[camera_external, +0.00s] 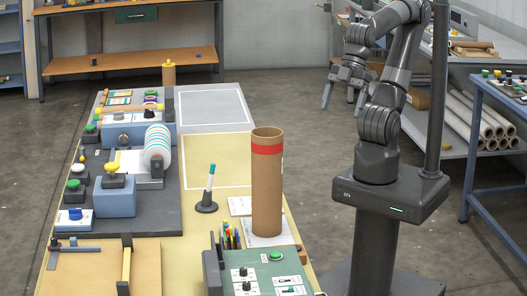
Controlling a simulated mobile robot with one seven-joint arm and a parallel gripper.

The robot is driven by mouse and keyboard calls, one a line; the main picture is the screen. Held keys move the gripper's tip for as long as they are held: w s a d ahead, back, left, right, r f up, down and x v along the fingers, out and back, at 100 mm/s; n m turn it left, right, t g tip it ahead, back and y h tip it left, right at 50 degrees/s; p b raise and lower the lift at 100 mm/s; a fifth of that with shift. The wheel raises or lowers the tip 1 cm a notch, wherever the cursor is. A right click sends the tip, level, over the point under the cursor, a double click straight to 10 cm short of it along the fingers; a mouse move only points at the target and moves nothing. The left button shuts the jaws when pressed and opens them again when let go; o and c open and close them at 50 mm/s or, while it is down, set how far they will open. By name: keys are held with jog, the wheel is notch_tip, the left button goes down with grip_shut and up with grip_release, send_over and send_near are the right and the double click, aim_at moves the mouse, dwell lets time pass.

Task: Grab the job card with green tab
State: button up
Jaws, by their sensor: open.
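My gripper (339,94) is open and empty, raised in the air to the right of the long table, with its fingers pointing down. It is well apart from everything on the table. I cannot make out a job card with a green tab for certain. A white card or sheet (239,206) lies on the table left of a tall brown cardboard tube with a red band (267,190). Another white sheet (262,241) lies under the tube's base, and the tube hides part of it.
A pen in a black stand (207,201), a cup of pens (230,238) and a green control box (262,277) stand near the tube. Machine parts and a striped roll (157,147) fill the table's left side. The white outlined area (212,108) is clear.

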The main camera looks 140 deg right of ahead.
jog(key=w+d+r+m+g, duration=0.1)
jog(key=w+r+m, duration=0.1)
jog(key=w+r, duration=0.9)
jog(key=w+d+m+g, duration=0.2)
jog(key=w+m, duration=0.3)
jog(key=w, duration=1.7)
jog(key=w+d+f+m+g+h, duration=0.1)
jog(key=w+f, duration=0.2)
jog(key=w, duration=0.3)
jog(key=w+f+m, duration=0.1)
jog(key=w+f, duration=0.3)
jog(key=w, duration=0.2)
jog(key=shift+w+d+f, duration=0.1)
jog(key=shift+w+f, duration=0.05)
jog(key=shift+f, duration=12.2)
jog(key=shift+c, duration=0.3)
